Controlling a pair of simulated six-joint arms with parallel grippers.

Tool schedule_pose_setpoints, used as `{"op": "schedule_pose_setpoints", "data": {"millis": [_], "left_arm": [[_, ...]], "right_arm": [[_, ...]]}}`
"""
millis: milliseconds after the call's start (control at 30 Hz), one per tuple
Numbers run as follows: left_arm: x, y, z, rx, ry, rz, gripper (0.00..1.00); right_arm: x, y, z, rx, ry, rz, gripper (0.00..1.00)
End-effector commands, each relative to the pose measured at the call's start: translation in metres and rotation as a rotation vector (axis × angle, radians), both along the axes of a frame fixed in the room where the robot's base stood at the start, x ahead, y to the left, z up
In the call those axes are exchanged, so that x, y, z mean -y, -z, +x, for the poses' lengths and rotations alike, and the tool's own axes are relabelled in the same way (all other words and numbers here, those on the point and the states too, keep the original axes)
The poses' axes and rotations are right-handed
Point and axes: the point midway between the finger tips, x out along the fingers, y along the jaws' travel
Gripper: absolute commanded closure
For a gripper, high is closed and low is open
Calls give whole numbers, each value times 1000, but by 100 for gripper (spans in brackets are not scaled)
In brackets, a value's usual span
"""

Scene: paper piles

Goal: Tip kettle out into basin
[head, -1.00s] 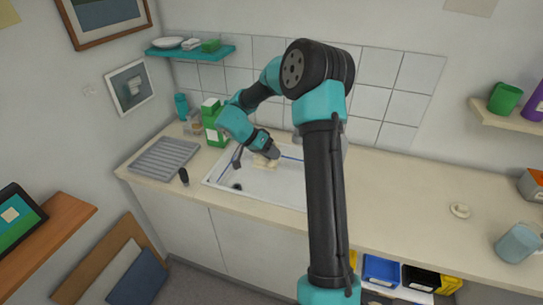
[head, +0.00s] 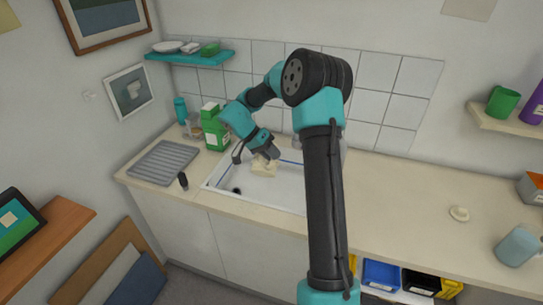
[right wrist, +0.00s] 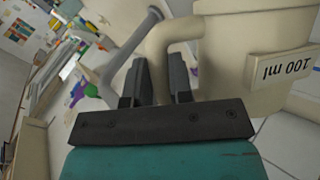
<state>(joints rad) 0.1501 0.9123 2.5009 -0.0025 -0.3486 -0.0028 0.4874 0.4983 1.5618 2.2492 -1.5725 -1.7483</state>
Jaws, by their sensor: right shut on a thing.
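My right gripper (head: 270,156) is over the white basin (head: 285,192), set into the counter. It is shut on the handle of the cream kettle (head: 264,168), which shows just below the fingers, inside the basin's outline. In the right wrist view the kettle (right wrist: 235,60) fills the upper right, its handle between my two dark fingers (right wrist: 157,82). Its "100 ml" label reads upside down there. The kettle's inside and anything coming out of it cannot be seen. My left gripper is not in view.
A green carton (head: 214,130) and a teal bottle (head: 181,108) stand behind the basin's left end. A grey ribbed drainer (head: 163,161) lies left, with a small dark object (head: 183,181) beside it. The counter to the right is mostly clear, with a small cream knobbed disc (head: 459,213) and a blue-grey jug (head: 518,246).

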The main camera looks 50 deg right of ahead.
Motion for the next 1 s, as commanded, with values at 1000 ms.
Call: {"op": "schedule_pose_setpoints", "data": {"millis": [1000], "left_arm": [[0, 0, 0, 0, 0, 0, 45]], "right_arm": [[15, 0, 8, -93, 0, 186, 100]]}}
